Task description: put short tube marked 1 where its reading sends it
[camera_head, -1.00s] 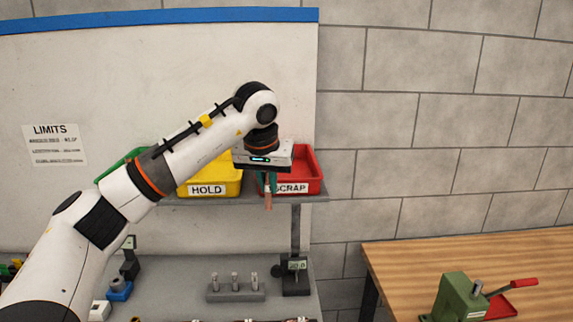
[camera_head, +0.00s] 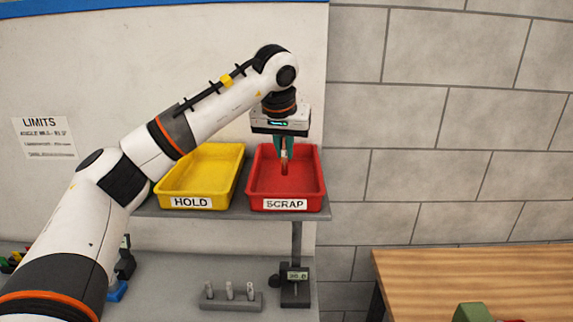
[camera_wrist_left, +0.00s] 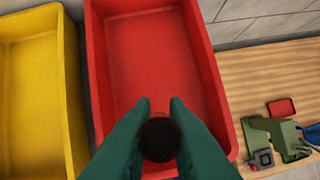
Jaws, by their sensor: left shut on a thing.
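My left gripper (camera_head: 284,146) is shut on a short copper tube (camera_head: 285,164). It holds the tube upright over the red SCRAP bin (camera_head: 263,185), with the tube's lower end low in the bin's outline. I cannot tell whether it touches the bin floor. In the left wrist view the green fingers (camera_wrist_left: 160,112) close around the tube, whose dark open end (camera_wrist_left: 160,139) faces the camera near the red bin's front (camera_wrist_left: 222,128). No marking on the tube is legible. My right gripper is not in view.
The yellow HOLD bin (camera_head: 163,184) stands left of the red bin on the same shelf. Below are a gauge (camera_head: 297,275) and a grey block with several pins (camera_head: 231,299). A LIMITS sheet (camera_head: 44,138) hangs on the board. A wooden table (camera_head: 480,265) is at right.

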